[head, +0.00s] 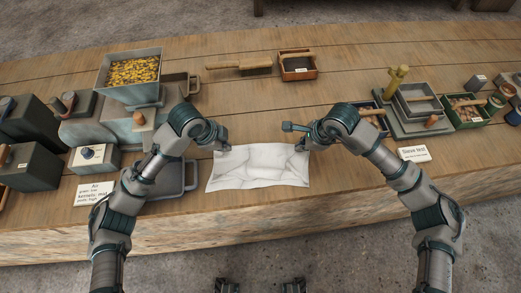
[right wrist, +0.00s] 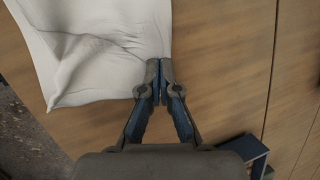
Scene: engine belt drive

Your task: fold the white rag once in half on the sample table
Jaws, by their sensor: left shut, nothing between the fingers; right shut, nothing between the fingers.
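The white rag (head: 258,168) lies near the front edge of the wooden sample table (head: 340,195), wider than deep in the head view, with creases across it. Whether it is in one layer or more I cannot tell. My left gripper (head: 224,145) is at the rag's back left corner, and its fingertips are small in view. My right gripper (head: 303,142) is at the back right corner. In the right wrist view, its fingers (right wrist: 160,74) are together and empty, right at the edge of the rag (right wrist: 105,45); contact is unclear.
A metal hopper with yellow grains (head: 132,72) stands back left. A brush (head: 240,66) and a small wooden box (head: 298,66) lie behind the rag. Stacked sieves (head: 416,103) and a "Sieve test" card (head: 414,153) are at right. Bare table surrounds the rag's right side.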

